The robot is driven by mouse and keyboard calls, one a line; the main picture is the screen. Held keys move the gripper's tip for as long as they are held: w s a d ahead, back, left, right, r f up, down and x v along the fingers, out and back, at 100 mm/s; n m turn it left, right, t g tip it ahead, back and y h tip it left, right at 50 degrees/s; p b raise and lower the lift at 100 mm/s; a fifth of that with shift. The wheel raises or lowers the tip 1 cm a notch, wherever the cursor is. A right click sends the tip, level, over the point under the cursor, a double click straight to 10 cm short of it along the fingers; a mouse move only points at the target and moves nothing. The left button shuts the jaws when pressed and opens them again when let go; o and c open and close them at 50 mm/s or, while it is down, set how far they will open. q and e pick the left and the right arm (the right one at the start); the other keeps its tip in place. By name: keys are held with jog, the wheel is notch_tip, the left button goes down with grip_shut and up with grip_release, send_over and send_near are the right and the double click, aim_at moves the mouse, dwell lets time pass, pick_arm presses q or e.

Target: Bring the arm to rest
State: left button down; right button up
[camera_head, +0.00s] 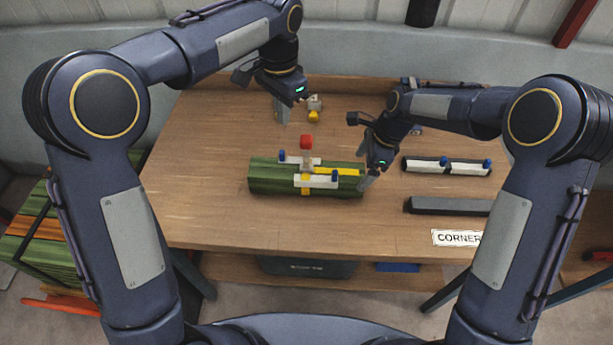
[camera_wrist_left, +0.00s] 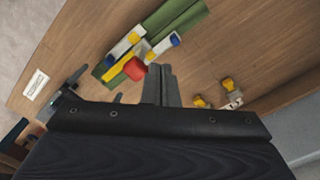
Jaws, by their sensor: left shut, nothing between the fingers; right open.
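My left gripper (camera_head: 283,112) is shut and empty above the far part of the wooden table; its fingers also show in the left wrist view (camera_wrist_left: 160,84). My right gripper (camera_head: 368,180) is open at the right end of a green block assembly (camera_head: 262,182). I cannot tell whether its fingers touch the assembly. The assembly lies mid-table and carries white and yellow pieces with blue knobs and a red knob (camera_head: 306,141). It also shows in the left wrist view (camera_wrist_left: 170,20), apart from my left fingers.
A small yellow and grey part (camera_head: 314,107) lies close to my left gripper. A white bar with blue knobs (camera_head: 447,167), a dark bar (camera_head: 450,206) and a "CORNER" label (camera_head: 457,238) lie at the right. The table's (camera_head: 205,215) left and front areas are clear.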

jog(key=v, duration=0.6)
jog(key=shift+r, duration=0.35)
pick_arm(q)
jog(key=shift+a, duration=0.1)
pick_arm(e)
jog(key=shift+d, duration=0.15)
